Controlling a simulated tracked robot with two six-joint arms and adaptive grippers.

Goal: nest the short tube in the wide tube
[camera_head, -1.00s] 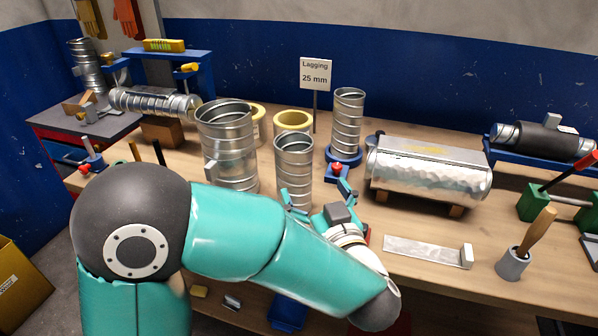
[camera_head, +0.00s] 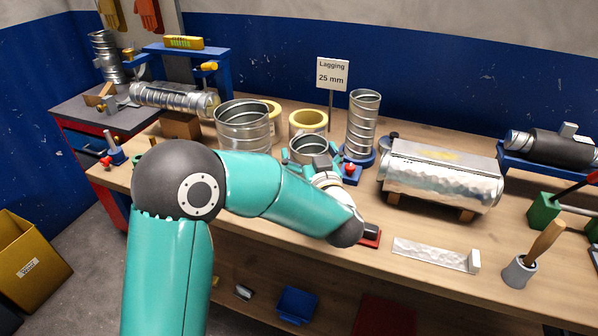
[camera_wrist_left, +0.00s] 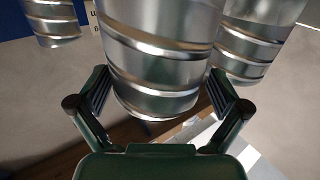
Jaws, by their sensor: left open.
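The wide tube (camera_head: 243,128) is a ribbed, open-topped metal cylinder upright on the bench, its lower part hidden by my left arm. The short tube (camera_head: 309,150) is a narrower ribbed metal cylinder to its right, upright, apart from it, mostly hidden behind my left gripper. My left gripper (camera_head: 312,164) is at the near side of the short tube. In the left wrist view my open left gripper (camera_wrist_left: 158,88) has one finger on each side of a ribbed metal tube (camera_wrist_left: 160,60), which appears to be the short tube. I cannot tell whether the fingers touch it. My right gripper is out of view.
A tall narrow tube (camera_head: 362,125) on a blue stand is close on the right. Yellow-topped rings (camera_head: 308,121) stand behind. A metal-clad drum (camera_head: 440,175) lies further right. A flat metal strip (camera_head: 434,253) lies near the front edge.

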